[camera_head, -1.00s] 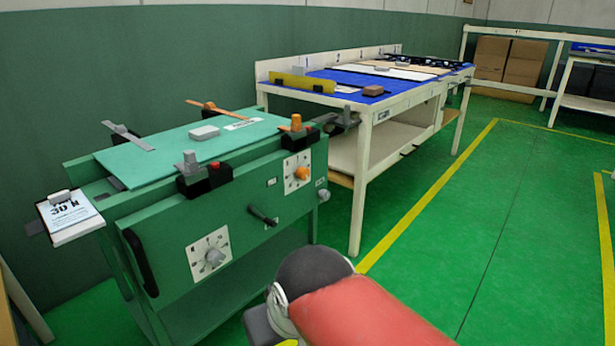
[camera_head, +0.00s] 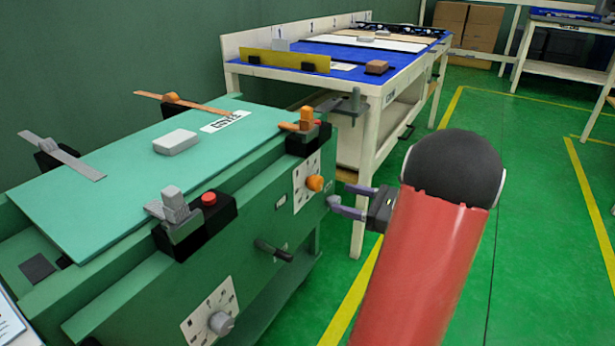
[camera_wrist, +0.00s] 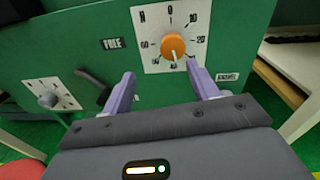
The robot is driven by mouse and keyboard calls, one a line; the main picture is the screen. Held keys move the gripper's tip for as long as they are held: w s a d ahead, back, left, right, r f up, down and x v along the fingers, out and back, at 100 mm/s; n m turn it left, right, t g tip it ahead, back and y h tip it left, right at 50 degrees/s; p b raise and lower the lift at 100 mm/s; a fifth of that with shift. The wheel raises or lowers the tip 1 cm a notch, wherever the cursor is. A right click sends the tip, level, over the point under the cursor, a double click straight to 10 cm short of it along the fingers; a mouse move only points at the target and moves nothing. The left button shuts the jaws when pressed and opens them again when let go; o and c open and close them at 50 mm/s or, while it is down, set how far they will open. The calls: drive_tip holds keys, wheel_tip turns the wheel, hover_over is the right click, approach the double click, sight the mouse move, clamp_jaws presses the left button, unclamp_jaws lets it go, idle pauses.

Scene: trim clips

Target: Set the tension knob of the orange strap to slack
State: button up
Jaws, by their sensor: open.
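The orange tension knob (camera_head: 315,183) sits on a white dial plate on the green bench's front face. In the wrist view the orange knob (camera_wrist: 173,46) is ahead of my fingers, with a pale pointer mark toward the lower part of the dial. No "slack" label is readable there. My gripper (camera_head: 346,200) is open, its two purple fingers just right of the knob in the head view. In the wrist view my gripper (camera_wrist: 165,88) has nothing between its fingertips. The orange strap (camera_head: 185,103) lies at the panel's far edge, and an orange clip (camera_head: 305,120) stands above the dial.
A grey knob (camera_head: 221,323) on its own dial is at the lower left. A dark handle (camera_head: 273,250) sticks out between the two dials. A cream table (camera_head: 374,105) stands behind to the right. The green floor (camera_head: 480,240) on the right is open.

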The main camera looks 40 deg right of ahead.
sight(320, 186)
drive_tip(key=shift+m+t+h, duration=0.4)
drive_tip(key=shift+m+h, duration=0.1)
drive_tip(key=x, duration=0.2)
drive_tip(key=d+x, duration=0.1)
drive_tip(key=x, duration=0.4)
drive_tip(key=shift+w+d+f, duration=0.1)
drive_tip(key=shift+w+d, duration=0.2)
drive_tip(key=c, duration=1)
